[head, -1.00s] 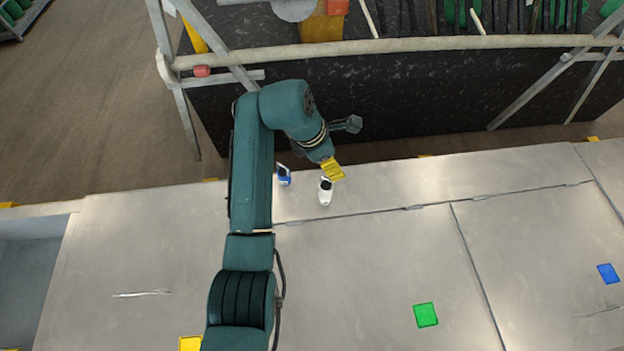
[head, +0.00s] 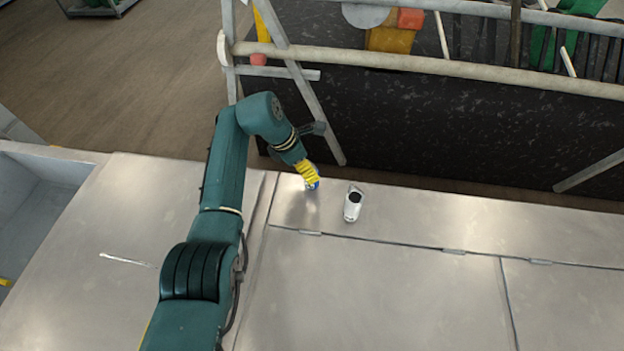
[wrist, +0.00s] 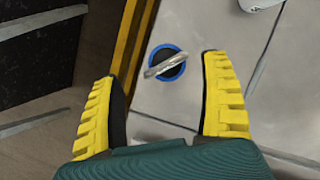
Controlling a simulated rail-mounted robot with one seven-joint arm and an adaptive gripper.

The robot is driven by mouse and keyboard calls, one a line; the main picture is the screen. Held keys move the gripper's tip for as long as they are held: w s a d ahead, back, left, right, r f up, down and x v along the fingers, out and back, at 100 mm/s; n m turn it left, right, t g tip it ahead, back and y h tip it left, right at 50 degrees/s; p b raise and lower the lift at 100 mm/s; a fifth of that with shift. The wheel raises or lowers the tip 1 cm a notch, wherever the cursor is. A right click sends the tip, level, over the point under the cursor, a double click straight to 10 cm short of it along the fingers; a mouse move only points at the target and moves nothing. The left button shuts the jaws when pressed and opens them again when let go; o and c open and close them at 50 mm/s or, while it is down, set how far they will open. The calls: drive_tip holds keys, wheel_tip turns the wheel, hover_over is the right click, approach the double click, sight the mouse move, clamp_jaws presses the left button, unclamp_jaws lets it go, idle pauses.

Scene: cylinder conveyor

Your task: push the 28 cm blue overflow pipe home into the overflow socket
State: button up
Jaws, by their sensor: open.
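The blue overflow pipe (head: 312,185) stands at the back edge of the metal top, mostly hidden by my gripper in the head view. In the wrist view the blue pipe (wrist: 157,49) shows end-on, as a blue ring with a dark middle and a metal bar across it. My gripper (head: 308,177) is just over it. In the wrist view my gripper (wrist: 160,75) is open, with its yellow fingers apart on either side of the pipe's end and nothing between the pads. The overflow socket and the pipe's lower end are hidden.
A white cylinder (head: 352,206) with a dark opening stands to the right of the blue pipe; its edge shows in the wrist view (wrist: 258,3). A dark conveyor side (head: 430,125) with metal rails lies behind. A sunken basin (head: 30,200) is at left.

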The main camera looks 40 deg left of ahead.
drive_tip(key=x, duration=0.2)
drive_tip(key=s+b+x, duration=0.1)
drive_tip(key=x, duration=0.2)
drive_tip(key=shift+d+f, duration=0.2)
drive_tip(key=shift+f, duration=0.05)
drive_tip(key=shift+w, duration=0.15)
drive_tip(key=c, duration=1.4)
